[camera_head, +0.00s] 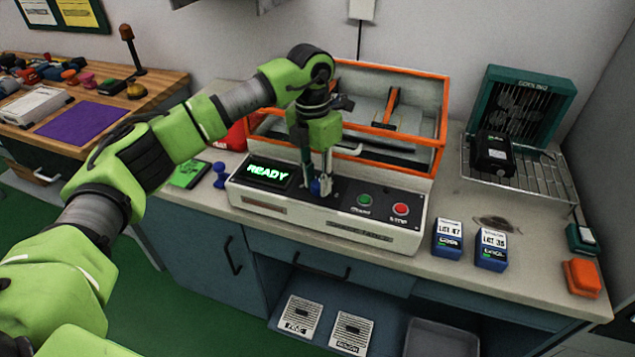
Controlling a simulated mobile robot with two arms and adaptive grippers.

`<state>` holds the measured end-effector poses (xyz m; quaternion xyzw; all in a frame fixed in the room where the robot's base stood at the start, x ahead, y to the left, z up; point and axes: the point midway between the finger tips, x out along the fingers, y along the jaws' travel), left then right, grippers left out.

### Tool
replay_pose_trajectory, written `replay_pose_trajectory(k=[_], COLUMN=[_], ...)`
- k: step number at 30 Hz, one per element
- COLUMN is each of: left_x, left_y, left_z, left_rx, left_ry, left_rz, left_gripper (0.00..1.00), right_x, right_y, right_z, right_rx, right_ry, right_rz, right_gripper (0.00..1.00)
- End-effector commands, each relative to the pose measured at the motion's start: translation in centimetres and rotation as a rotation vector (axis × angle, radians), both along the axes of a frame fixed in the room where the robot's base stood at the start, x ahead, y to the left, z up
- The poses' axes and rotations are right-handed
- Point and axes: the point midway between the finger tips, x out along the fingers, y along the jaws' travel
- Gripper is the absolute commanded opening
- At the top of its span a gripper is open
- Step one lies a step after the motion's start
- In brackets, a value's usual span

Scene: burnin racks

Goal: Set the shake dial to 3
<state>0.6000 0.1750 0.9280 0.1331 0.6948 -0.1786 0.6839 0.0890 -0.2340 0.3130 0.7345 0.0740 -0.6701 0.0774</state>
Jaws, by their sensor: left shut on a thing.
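The burn-in machine (390,232) stands on the counter, with an orange-framed clear cover behind its sloped front panel. Its display (268,172) reads READY in green. A green button (364,200) and a red STOP button (401,208) sit at the right of the panel. My left gripper (318,188) points down at the panel between the display and the green button. It is shut on the shake dial, a small blue knob (316,187) mostly hidden by the fingers. The dial's marks and setting cannot be read. My right gripper is not in view.
Two blue boxes labelled LOT (447,240) stand right of the machine. Behind them a black unit (494,152) sits on a wire rack (531,177) before a teal COOLING fan (519,105). An orange block (581,278) lies near the right edge. A blue knobbed object (220,175) stands left of the machine.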

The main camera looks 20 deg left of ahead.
Motion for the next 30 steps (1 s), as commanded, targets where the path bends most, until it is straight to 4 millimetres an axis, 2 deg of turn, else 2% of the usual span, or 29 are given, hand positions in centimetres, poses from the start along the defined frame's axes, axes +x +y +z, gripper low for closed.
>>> replay_pose_trajectory(k=[6,15,30], left_x=[0.18,0.23,0.25], left_y=[0.07,0.06,0.08], left_z=[0.02,0.1,0.13], left_rx=[0.0,0.0,0.0], left_ry=[-0.004,-0.004,-0.003], left_rz=[-0.172,-0.332,-0.393], left_gripper=[0.04,0.04,0.04], right_x=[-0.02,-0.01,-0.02], right_y=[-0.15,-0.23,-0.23], right_z=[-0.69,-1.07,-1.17], right_rx=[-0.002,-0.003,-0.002], right_ry=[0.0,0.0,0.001], right_rz=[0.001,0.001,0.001], right_gripper=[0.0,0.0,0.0])
